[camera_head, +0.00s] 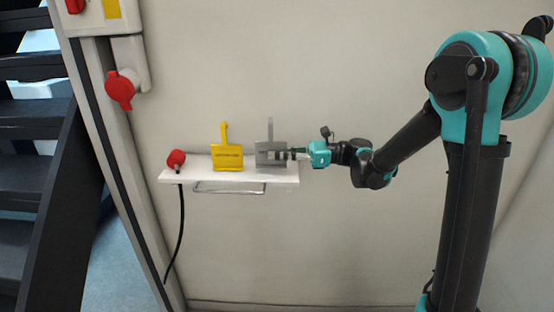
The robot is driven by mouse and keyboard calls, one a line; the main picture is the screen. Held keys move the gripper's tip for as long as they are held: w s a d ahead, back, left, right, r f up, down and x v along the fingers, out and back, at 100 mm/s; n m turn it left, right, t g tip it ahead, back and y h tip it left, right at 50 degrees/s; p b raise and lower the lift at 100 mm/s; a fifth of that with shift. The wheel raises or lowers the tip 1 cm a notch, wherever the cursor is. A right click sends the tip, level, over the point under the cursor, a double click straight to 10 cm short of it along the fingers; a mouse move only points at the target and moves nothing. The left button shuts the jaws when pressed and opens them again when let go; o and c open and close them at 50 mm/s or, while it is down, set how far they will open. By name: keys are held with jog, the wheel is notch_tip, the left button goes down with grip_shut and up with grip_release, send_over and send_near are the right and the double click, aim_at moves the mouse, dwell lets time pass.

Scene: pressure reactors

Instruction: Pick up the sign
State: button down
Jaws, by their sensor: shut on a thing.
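A grey sign (266,160) with a narrow upright tab on top stands at the right part of a white wall shelf (200,177). A yellow sign (227,158) of similar shape, with dark lettering too small to read, stands upright to its left. My gripper (284,154) reaches in from the right, level with the shelf top. It is shut on the grey sign, at its right side and front. The fingers cover part of the sign's face. I cannot tell whether the sign's base touches the shelf.
A red plug (176,158) with a black cable (182,225) sits at the shelf's left end. A metal bar (229,187) hangs under the shelf. A red wall socket (121,89) and dark stairs (35,150) are at the left. The wall above the shelf is clear.

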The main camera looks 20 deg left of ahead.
notch_tip(320, 180, up, 18)
dwell(0.3)
